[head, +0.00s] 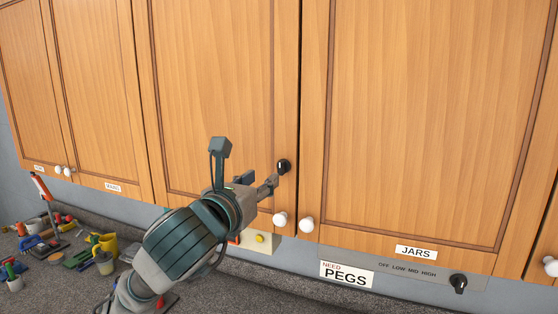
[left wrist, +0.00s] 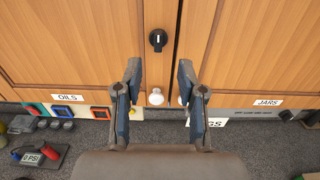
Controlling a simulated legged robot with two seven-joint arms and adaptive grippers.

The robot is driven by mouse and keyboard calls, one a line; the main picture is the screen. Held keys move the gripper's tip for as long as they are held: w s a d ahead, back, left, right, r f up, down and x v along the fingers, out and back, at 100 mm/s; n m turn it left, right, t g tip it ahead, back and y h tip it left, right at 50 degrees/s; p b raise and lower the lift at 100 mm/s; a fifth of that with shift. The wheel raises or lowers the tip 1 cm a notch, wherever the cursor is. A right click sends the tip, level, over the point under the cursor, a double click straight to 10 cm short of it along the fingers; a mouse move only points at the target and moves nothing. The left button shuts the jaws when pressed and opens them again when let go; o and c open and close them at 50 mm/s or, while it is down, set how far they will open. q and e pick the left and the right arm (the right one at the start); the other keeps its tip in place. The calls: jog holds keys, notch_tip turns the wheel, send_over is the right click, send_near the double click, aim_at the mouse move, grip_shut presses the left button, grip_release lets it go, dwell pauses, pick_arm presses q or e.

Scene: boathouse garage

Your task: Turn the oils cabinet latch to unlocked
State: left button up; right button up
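The oils cabinet latch (head: 283,166) is a small round black knob near the lower right edge of the oils cabinet door (head: 225,80). In the left wrist view the latch (left wrist: 158,40) shows a white mark standing about upright. The OILS label (left wrist: 67,97) is at that door's lower left in the left wrist view; my arm hides it in the head view. My left gripper (head: 270,184) is close to the latch. In the left wrist view its fingers (left wrist: 159,70) are spread, with the latch beyond and above the gap, and nothing between the pads. My right gripper is not in view.
White round knobs (head: 280,219) and (head: 306,225) sit below the latch on both doors. The JARS cabinet (head: 420,120) is to the right. A dial (head: 458,283) and a PEGS sign (head: 346,275) are below. Tools and cups crowd the counter (head: 230,290) at left.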

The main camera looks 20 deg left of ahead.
aim_at(279, 164)
pick_arm(q)
jog(key=w+p, duration=0.1)
jog(key=w, duration=0.5)
jog(key=w+a+p, duration=0.1)
jog(key=w, duration=0.3)
jog(key=shift+w+a+p, duration=0.1)
jog(key=shift+p, duration=0.2)
jog(key=shift+w+a+f, duration=0.1)
jog(key=shift+w, duration=0.15)
jog(key=shift+d, duration=0.2)
jog(key=shift+w, duration=0.1)
jog(key=shift+c, duration=0.5)
jog(key=shift+d, duration=0.1)
jog(key=c, duration=0.4)
grip_shut()
